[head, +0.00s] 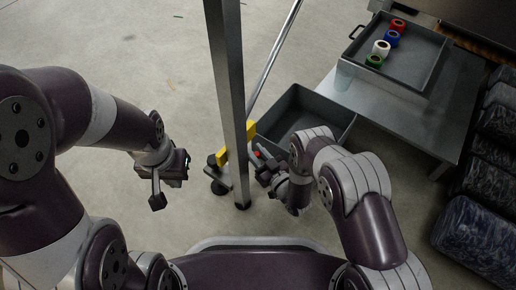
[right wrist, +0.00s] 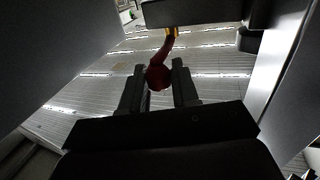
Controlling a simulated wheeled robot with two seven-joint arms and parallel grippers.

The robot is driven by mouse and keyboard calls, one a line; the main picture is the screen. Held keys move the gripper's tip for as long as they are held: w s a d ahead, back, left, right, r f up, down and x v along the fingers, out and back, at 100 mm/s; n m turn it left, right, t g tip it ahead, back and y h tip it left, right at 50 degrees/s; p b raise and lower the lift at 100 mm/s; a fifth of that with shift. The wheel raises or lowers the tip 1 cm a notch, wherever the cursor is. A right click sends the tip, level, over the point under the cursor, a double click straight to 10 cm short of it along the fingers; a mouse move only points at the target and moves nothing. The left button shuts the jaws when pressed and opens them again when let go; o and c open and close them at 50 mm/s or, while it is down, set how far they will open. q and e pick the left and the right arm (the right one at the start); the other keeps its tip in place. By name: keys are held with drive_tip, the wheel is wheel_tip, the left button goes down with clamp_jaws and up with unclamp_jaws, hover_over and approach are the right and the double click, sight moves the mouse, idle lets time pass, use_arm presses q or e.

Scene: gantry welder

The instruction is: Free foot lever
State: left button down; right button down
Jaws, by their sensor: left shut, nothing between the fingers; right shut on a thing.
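The foot lever shows as a red arm with a round red knob (right wrist: 158,76) in the right wrist view. Its far end reaches a yellow part at the top. In the head view only a small red bit of the lever (head: 256,154) shows beside the gantry post (head: 232,100). My right gripper (head: 262,168) is shut on the lever's knob, with a finger on each side of it in the right wrist view. My left gripper (head: 157,198) is shut and empty, above the floor left of the post. The yellow bracket (head: 250,131) is partly hidden by the post.
A dark foot pad (head: 219,188) stands at the post's base. An open grey bin (head: 318,97) is just behind my right arm. A grey bench (head: 455,110) bears a tray (head: 425,82) with several coloured rolls. Dark rolls (head: 475,225) line the right edge.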

drive_tip(key=shift+s+a+m+t+h, duration=0.15)
drive_tip(key=shift+s+m+t+h, duration=0.2)
drive_tip(key=shift+h, duration=0.35)
drive_tip(key=shift+w, duration=0.1)
drive_tip(key=c, duration=1)
unclamp_jaws()
